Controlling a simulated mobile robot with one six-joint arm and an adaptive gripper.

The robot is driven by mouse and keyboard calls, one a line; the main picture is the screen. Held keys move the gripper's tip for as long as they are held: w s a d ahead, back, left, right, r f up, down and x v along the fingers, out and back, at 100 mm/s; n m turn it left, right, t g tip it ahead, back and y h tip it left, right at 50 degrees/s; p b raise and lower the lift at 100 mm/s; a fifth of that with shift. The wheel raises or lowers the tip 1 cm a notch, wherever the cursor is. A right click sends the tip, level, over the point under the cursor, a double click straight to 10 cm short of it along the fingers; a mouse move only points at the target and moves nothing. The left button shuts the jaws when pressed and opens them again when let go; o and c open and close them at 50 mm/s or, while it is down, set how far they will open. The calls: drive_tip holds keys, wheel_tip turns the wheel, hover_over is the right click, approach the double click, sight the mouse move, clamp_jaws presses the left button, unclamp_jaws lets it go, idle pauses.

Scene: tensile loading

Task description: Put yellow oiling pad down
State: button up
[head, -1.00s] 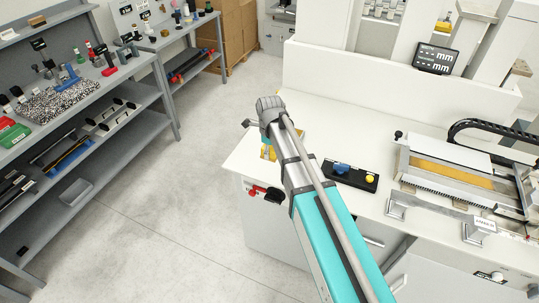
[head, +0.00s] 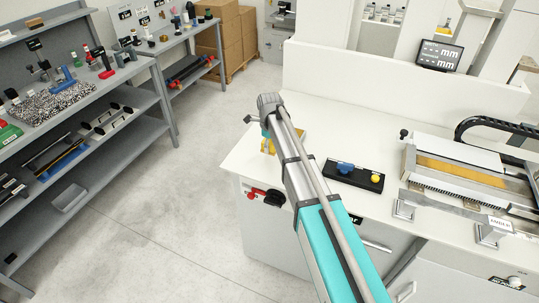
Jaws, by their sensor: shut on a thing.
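My arm reaches from the bottom of the head view up to the near left corner of the white bench. My gripper cannot be made out; the arm's own links hide the space behind them. A yellow and teal item (head: 267,146) shows in part beside the arm, over the bench corner. The arm covers most of it, so I cannot tell whether it is the oiling pad, nor whether it is held or resting on the bench.
The white bench (head: 236,158) carries a black control box (head: 345,180) with blue and yellow knobs, and a machine slide (head: 455,165) at right. A red knob (head: 272,196) is on the bench front. Grey shelves (head: 130,142) with tools stand left; the floor between is clear.

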sight(269, 157)
idle(0.3)
drive_tip(key=shift+w+f+b, duration=0.55)
drive_tip(key=shift+f+b, duration=0.15)
drive_tip(key=shift+f, duration=0.05)
drive_tip(key=shift+s+f+b, duration=0.1)
drive_tip(key=shift+f+b, duration=1.2)
drive_tip(key=shift+f, duration=0.15)
drive_tip(key=o, duration=1.1)
drive_tip(key=shift+r, duration=0.2)
wheel_tip(269, 157, up, 12)
drive_tip(key=p, duration=1.2)
